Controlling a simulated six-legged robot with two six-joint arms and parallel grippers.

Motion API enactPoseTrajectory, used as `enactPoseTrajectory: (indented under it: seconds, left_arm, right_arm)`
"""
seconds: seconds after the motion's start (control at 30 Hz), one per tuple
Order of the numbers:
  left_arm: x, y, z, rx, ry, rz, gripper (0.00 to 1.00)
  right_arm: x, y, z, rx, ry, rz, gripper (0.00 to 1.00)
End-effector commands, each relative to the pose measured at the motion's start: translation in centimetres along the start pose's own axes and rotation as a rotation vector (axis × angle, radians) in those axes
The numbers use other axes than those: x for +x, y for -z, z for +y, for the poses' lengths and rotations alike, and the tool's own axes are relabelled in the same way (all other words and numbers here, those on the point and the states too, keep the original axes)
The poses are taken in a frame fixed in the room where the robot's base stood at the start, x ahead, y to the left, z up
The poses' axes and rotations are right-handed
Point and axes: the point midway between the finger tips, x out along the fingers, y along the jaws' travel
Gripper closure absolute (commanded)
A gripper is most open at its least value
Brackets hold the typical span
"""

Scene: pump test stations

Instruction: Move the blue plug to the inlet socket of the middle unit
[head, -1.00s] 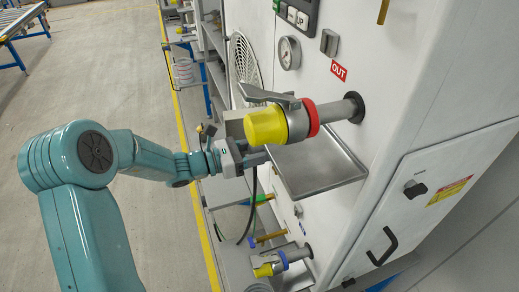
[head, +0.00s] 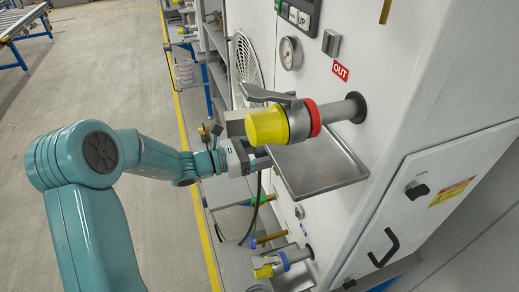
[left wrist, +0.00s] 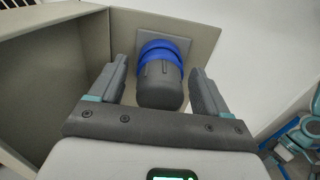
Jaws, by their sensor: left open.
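The blue plug (left wrist: 160,85), a grey ribbed body with a blue ring, shows in the left wrist view. It sits against a square plate (left wrist: 172,45) inside an open-fronted, box-like shelter. My left gripper (left wrist: 155,92) is open, one finger on each side of the plug's grey body, with visible gaps. In the head view my left gripper (head: 258,160) is beside the unit, partly behind a valve, and the plug is hidden. A blue-ringed fitting with a yellow cap (head: 264,271) is low on the near unit. I cannot tell which unit is the middle one.
A large valve with a yellow cap (head: 267,127) and red ring juts from the near unit below the OUT label (head: 341,68). A grey metal tray (head: 325,180) projects beneath it. Hoses hang near the arm. Open floor (head: 110,70) lies left of the yellow line.

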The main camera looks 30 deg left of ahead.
Motion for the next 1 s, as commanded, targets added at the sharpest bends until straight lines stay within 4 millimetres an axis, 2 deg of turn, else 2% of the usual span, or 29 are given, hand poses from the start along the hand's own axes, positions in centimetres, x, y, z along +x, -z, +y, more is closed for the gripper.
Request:
enactPoseTrajectory:
  seconds: [0.17,0.5,0.7,0.83,1.0]
  left_arm:
    - [-1.8,0.1,0.1,0.001,-0.005,0.0,0.23]
    - [-9.9,0.2,0.2,0.002,-0.007,0.001,0.23]
    - [-14.0,0.1,0.1,0.001,-0.006,0.001,0.23]
    - [-15.5,0.1,0.1,0.001,-0.003,0.0,0.23]
    - [-16.2,0.0,0.0,0.0,0.0,0.0,0.23]
  right_arm:
    - [0.5,0.0,0.2,0.0,0.0,0.0,0.57]
    - [1.9,0.0,0.7,0.0,0.0,0.0,0.57]
    - [2.4,0.1,0.9,0.0,0.0,0.0,0.57]
    - [2.6,0.1,0.9,0.0,0.0,0.0,0.57]
    - [2.6,0.1,0.9,0.0,0.0,0.0,0.57]
